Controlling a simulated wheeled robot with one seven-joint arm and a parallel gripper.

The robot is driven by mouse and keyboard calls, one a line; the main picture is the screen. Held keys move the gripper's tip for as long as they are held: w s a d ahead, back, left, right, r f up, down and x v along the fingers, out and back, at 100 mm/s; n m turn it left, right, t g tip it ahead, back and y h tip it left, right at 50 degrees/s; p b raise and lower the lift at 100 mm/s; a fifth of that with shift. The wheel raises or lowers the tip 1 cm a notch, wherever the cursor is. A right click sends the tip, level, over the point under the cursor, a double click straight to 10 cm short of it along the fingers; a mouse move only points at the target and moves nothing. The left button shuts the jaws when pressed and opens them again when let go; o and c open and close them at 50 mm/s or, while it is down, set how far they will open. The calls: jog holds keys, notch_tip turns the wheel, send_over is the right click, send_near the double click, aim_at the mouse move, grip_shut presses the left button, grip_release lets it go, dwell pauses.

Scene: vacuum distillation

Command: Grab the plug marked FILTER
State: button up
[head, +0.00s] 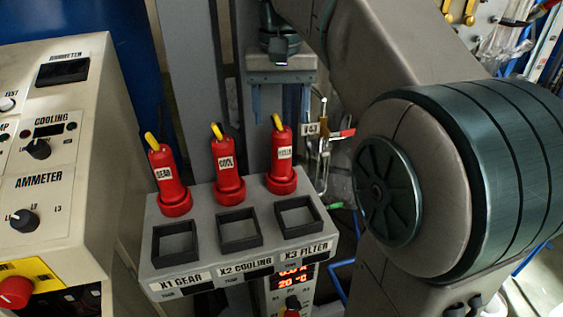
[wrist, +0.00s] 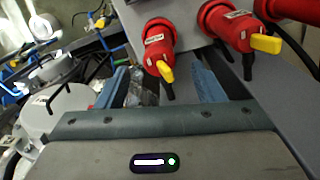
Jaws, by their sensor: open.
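The plug marked FILTER (head: 281,160) is red with a yellow lever on top and a white label. It stands upright at the right end of a row of three on a grey box (head: 205,218). My gripper (head: 281,118) is open and empty, behind and above this plug, with its blue fingers pointing down. In the wrist view a red plug (wrist: 160,42), by its place the FILTER one, appears between the open fingers (wrist: 158,78). Its label is too small to read there. No finger visibly touches it.
The COOL plug (head: 227,168) and GEAR plug (head: 168,182) stand left of it. Three empty square sockets, labelled X1 GEAR, X2 COOLING and X3 FILTER (head: 298,217), lie in front. A control panel (head: 60,150) stands at left. A red-handled valve (head: 340,133) is right of the gripper.

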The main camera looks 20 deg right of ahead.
aim_at(281, 125)
jog(key=shift+f, duration=3.05)
grip_shut()
